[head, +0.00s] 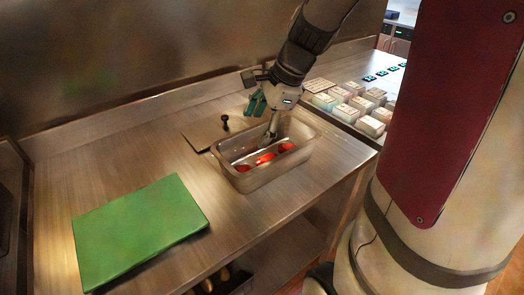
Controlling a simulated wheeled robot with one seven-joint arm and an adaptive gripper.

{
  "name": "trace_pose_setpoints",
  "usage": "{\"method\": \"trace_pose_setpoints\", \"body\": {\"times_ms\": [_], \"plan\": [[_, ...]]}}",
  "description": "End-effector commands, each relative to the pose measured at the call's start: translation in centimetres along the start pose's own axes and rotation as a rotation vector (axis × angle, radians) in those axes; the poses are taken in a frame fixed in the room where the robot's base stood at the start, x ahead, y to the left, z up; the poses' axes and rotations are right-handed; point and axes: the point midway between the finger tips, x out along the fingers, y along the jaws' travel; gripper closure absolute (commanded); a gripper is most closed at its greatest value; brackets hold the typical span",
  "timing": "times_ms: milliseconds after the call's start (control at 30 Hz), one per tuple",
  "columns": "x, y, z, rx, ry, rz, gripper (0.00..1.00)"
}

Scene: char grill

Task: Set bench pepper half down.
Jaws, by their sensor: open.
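Red pepper halves lie in a metal pan (245,188) on the steel bench: one near the left end (243,168), one in the middle (265,158) and one towards the right (286,147). I cannot tell which of them is the bench pepper half. My gripper (261,124) is above the far side of the pan, with its fingers spread apart. One finger reaches down towards the pan's inside, and the other is out beyond the far rim. I see nothing between the fingers.
A green cutting board (140,230) lies on the bench at the left front. A flat metal lid with a black knob (225,122) lies behind the pan. Several pale packs (350,105) stand at the right. A wall runs along the back. Bare steel lies left of the pan.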

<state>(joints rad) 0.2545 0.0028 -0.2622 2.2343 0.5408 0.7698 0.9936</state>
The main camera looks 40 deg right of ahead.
Motion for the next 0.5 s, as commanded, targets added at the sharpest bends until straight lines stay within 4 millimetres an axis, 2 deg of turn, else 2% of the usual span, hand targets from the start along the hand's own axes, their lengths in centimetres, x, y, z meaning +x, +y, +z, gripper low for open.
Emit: {"method": "trace_pose_setpoints", "body": {"times_ms": [33, 200, 333, 500], "plan": [[-1.4, 1.2, 2.1, -0.162, -0.002, -0.005, 0.3], [-4.8, 5.9, 6.5, -0.71, 0.025, 0.0, 0.3], [-7.0, 9.7, 8.4, -1.124, 0.077, 0.006, 0.3], [-9.1, 13.8, 9.2, -1.584, 0.172, 0.027, 0.3]]}}
